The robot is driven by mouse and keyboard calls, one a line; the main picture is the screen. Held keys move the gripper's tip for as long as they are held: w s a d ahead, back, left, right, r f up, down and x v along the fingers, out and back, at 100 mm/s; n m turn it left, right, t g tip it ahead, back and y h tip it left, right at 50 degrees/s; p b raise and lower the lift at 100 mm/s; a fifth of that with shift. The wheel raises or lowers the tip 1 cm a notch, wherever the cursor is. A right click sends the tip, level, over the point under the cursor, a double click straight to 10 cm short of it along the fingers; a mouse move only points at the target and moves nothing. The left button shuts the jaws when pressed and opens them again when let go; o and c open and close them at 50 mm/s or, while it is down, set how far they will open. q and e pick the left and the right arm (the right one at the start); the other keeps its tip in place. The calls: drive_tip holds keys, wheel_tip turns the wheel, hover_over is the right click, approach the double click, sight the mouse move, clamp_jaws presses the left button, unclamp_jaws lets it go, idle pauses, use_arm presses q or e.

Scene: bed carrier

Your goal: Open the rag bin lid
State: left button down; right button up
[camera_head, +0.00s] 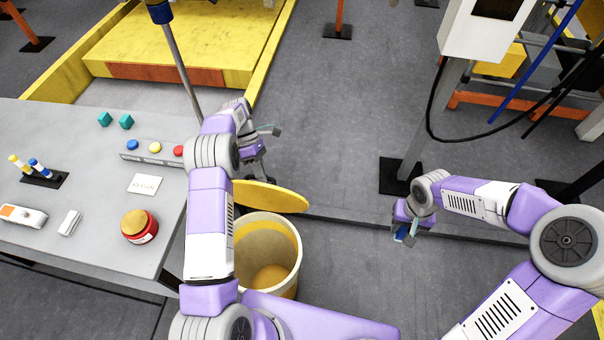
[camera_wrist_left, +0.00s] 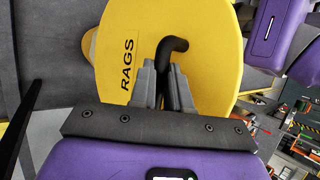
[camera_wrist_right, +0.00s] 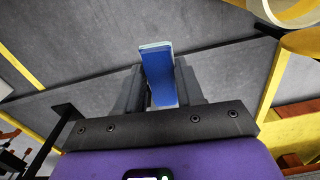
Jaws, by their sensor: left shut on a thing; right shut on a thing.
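The rag bin (camera_head: 290,232) is a cream round bin with a yellow band inside, standing right of the table. Its yellow lid (camera_head: 275,197) is raised and tilted at the bin's far side, so the inside shows. In the left wrist view the lid (camera_wrist_left: 205,75) reads "RAGS" and has a black bent handle (camera_wrist_left: 175,46). My left gripper (camera_wrist_left: 167,82) is shut on this handle. My right gripper (camera_wrist_right: 160,92) is shut on a flat blue block (camera_wrist_right: 158,72) with a pale end, held to the right of the bin in the head view.
The grey table (camera_head: 85,215) at left carries a red jar with a tan lid (camera_head: 139,226), a button box (camera_head: 152,152), a card and small items. Floor between bin and post is clear.

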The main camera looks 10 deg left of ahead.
use_arm(q)
drive_tip(key=shift+s+a+f, duration=0.2)
drive_tip(key=shift+f, duration=0.5)
drive_tip(key=c, duration=1.4)
unclamp_jaws()
drive_tip(key=o, duration=0.3)
drive_tip(key=shift+w, duration=0.2)
drive_tip(key=shift+w+r, duration=0.15)
drive_tip(key=shift+r, duration=0.05)
drive_tip(key=v, duration=0.7)
drive_tip(key=shift+p, duration=0.3)
drive_tip(key=shift+a+r, duration=0.1)
drive_tip(key=shift+r, duration=0.05)
